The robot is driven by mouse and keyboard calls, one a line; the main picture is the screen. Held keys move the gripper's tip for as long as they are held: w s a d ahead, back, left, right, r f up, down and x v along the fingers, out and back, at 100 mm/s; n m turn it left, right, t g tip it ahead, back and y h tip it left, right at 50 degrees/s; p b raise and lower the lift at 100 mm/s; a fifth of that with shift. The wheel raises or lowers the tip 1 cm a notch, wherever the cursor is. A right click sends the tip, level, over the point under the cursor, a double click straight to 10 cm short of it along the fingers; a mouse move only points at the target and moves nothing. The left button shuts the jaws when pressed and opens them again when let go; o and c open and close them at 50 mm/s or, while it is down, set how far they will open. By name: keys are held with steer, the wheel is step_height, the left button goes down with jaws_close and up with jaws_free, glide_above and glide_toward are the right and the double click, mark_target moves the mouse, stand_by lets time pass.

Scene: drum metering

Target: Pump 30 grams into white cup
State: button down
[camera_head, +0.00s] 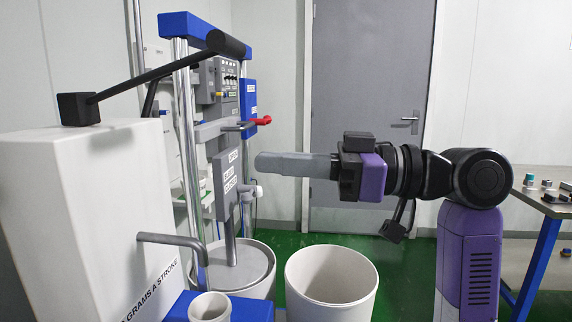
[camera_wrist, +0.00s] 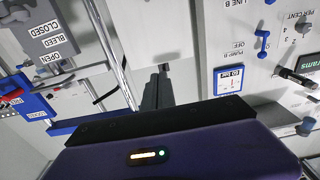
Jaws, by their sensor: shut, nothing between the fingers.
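The white cup (camera_head: 210,307) stands upright on a blue base (camera_head: 252,309) at the bottom of the head view, below a grey bent spout (camera_head: 170,239). The spout comes from a white pump housing (camera_head: 85,215) marked "GRAMS A STROKE"; the number before it is hard to read. A black pump lever (camera_head: 150,76) slopes up to the right from the housing's top to a thick grip (camera_head: 228,44). My gripper (camera_head: 260,162) is shut and empty, pointing left, lower than the lever's grip and apart from it. Its fingers (camera_wrist: 160,75) show dark in the wrist view.
A drum press with chrome posts (camera_head: 186,140) and a red handle (camera_head: 262,121) stands behind the pump, over a lidded drum (camera_head: 240,268). An open white bin (camera_head: 330,275) stands below my arm. A bench (camera_head: 548,185) is at right. The wrist view shows a switch panel (camera_wrist: 250,70).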

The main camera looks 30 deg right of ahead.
steer(key=f+v, duration=0.1)
steer(key=v, duration=0.9)
steer(key=shift+w, duration=0.15)
stand_by(0.8)
